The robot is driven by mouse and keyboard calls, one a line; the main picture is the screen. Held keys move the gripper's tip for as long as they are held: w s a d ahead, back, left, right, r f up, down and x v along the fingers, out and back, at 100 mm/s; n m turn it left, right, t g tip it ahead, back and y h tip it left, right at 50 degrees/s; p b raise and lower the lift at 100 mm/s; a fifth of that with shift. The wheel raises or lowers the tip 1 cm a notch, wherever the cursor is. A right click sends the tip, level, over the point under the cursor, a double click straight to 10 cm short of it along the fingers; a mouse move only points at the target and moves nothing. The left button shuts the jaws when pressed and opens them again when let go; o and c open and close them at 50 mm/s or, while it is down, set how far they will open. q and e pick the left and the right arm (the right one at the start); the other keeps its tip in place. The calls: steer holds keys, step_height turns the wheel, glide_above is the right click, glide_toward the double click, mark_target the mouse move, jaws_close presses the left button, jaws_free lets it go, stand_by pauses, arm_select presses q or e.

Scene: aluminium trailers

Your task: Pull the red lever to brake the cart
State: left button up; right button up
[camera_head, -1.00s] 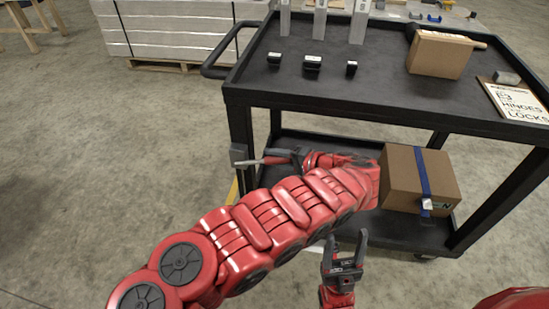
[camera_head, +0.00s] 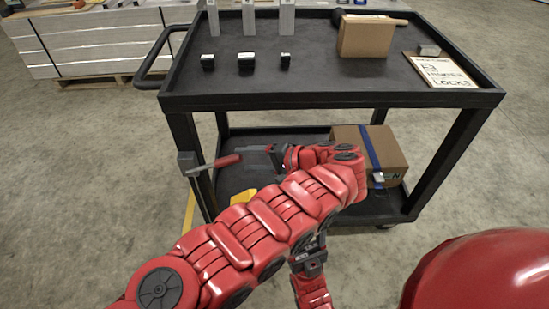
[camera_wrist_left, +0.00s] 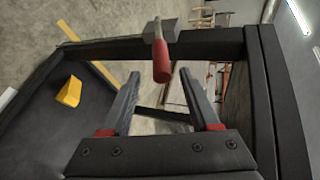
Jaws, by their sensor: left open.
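The red lever (camera_head: 226,161) sticks out from a grey bracket (camera_head: 189,164) at the cart's front left leg. In the head view it points right, towards my left gripper (camera_head: 258,156). My left gripper is open, with its fingertips close to the lever's free end. In the left wrist view the lever's red handle (camera_wrist_left: 162,62) hangs between and just beyond the two fingertips (camera_wrist_left: 158,77). Contact cannot be told. The black cart (camera_head: 330,97) has two shelves. My right gripper (camera_head: 308,262) is low, partly behind my left arm, and its fingers are hidden.
A cardboard box (camera_head: 391,150) with a blue strap sits on the lower shelf. A yellow piece (camera_head: 243,197) lies near the lower shelf's left end. The top shelf holds a small box (camera_head: 365,37), a clipboard (camera_head: 440,71) and black-based metal profiles.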

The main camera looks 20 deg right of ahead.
arm_select(q)
steer(key=v, duration=0.8)
steer(key=shift+s+d+b, duration=0.25)
steer(key=shift+b, duration=0.1)
steer(key=shift+r, duration=0.1)
